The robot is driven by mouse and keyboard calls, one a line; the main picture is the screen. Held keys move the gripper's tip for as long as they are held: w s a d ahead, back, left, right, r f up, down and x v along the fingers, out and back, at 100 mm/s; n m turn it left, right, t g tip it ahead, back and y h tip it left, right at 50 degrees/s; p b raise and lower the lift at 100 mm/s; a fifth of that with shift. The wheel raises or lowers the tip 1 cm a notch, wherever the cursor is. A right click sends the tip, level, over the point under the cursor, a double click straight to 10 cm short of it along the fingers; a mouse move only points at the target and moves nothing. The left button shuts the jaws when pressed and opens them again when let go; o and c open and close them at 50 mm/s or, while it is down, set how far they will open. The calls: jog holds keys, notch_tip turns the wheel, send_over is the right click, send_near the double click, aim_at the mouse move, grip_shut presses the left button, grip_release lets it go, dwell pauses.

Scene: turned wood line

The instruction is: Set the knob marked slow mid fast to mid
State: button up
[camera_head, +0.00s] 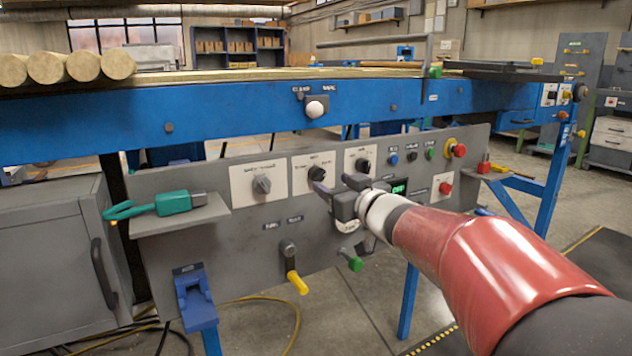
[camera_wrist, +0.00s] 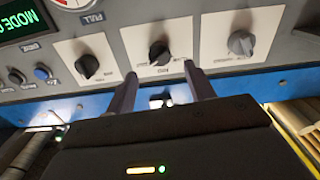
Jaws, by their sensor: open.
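The middle one of three white knob plates carries a black knob (camera_head: 317,173); its slow and fast markings are too small to read surely in the head view. In the wrist view this black knob (camera_wrist: 159,53) appears upside down, with a label that looks like MID beside it. I cannot tell surely which mark its pointer faces. My gripper (camera_head: 338,184) is open and empty in front of the panel, just below the middle and right plates. In the wrist view my gripper (camera_wrist: 160,71) has its fingers apart, one to each side of the middle knob's line, not closed on it.
A grey knob (camera_head: 261,184) is on the left plate and another black knob (camera_head: 363,165) on the right plate. A green-handled tool (camera_head: 172,202) lies on a shelf at left. A yellow-handled lever (camera_head: 294,270) juts out below. A blue beam (camera_head: 210,119) runs above the panel.

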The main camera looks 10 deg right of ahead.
aim_at(321, 177)
jog(key=x, duration=0.6)
jog(key=shift+c, duration=0.4)
jog(key=c, duration=0.9)
jog(key=shift+b, duration=0.3)
jog(key=shift+n, duration=0.3)
jog(key=n+b, duration=0.1)
jog(key=n, duration=0.4)
jog(key=shift+f+n, duration=0.1)
jog(key=shift+n, duration=0.2)
jog(key=n+b, duration=0.2)
jog(key=n, duration=0.3)
jog(key=shift+n, duration=0.3)
